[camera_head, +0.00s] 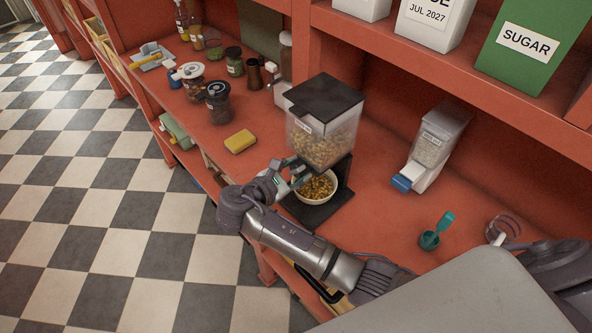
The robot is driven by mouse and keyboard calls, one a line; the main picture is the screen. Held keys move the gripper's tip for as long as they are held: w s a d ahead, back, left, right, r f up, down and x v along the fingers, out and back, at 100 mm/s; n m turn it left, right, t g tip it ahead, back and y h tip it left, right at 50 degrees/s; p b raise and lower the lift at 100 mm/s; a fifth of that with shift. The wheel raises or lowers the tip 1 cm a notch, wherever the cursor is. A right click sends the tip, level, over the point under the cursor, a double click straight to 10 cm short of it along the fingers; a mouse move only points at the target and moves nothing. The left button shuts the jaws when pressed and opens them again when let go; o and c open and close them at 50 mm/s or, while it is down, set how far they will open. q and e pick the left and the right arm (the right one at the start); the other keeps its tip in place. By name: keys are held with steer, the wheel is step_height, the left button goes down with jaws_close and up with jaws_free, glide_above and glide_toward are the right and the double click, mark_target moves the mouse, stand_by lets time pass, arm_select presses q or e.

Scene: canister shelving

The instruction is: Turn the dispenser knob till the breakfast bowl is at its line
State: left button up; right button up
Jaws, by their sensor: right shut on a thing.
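The cereal dispenser (322,138) has a clear hopper with brown cereal, a black lid and a dark base, and stands on the red counter. The white breakfast bowl (335,194) sits on the base under it and holds a good amount of brown cereal. The fill line on the bowl cannot be made out.
A yellow sponge (240,141) and lidded jars (218,103) stand left of the dispenser.

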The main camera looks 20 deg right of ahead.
steer(key=shift+m, duration=0.3)
steer(key=o, duration=1.1)
steer(key=shift+w+d, duration=0.1)
steer(key=shift+o, duration=0.2)
steer(key=shift+a, duration=0.2)
steer(key=v, duration=1.1)
steer(key=shift+s+a, duration=0.2)
steer(key=shift+s, duration=0.15)
steer(key=shift+r, duration=0.15)
